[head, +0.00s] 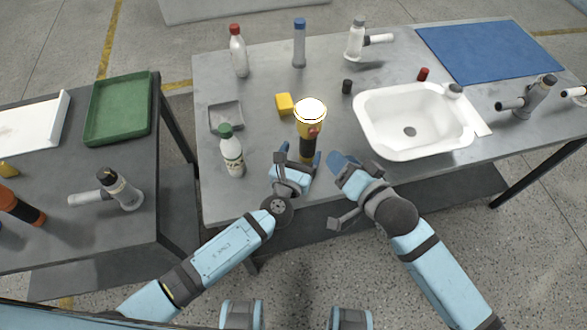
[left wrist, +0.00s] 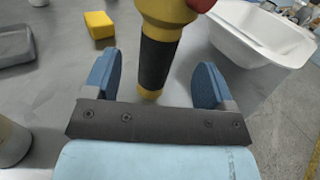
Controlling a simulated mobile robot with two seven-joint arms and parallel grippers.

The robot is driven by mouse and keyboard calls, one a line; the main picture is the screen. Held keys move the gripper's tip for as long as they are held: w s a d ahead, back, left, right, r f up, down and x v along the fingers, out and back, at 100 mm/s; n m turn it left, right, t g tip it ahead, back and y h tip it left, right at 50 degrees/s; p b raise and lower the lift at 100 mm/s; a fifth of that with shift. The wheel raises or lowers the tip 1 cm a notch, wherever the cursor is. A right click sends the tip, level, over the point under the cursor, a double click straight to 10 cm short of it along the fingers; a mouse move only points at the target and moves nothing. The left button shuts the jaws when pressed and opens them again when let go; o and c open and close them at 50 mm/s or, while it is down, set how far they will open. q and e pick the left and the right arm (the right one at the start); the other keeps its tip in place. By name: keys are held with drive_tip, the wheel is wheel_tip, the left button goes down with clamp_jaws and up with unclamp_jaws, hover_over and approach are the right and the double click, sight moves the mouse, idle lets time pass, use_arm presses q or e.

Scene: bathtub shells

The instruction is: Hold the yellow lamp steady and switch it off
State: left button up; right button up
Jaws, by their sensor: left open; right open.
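The yellow lamp (head: 308,128) stands upright near the front edge of the metal table, with a bright white top, a red button on its side and a black grip. In the left wrist view the lamp (left wrist: 158,60) stands between my left fingers, with gaps on both sides. My left gripper (head: 298,158) is open around the lamp's lower part, not closed on it. It also shows in the left wrist view (left wrist: 157,88). My right gripper (head: 340,190) is open and empty, to the right of the lamp and near the table's front edge.
A white basin (head: 375,133) stands right of the lamp. A green-capped bottle (head: 231,155), a grey tray (head: 226,115) and a yellow block (head: 284,103) are to its left. A dark cylinder (head: 347,87) is behind. A side table with a green tray (head: 92,142) is at the left.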

sight(306, 143)
use_arm(q)
drive_tip(key=x, duration=0.6)
drive_tip(key=shift+w, duration=0.1)
drive_tip(key=c, duration=1)
drive_tip(key=shift+c, duration=0.5)
use_arm(e)
clamp_jaws()
idle(0.4)
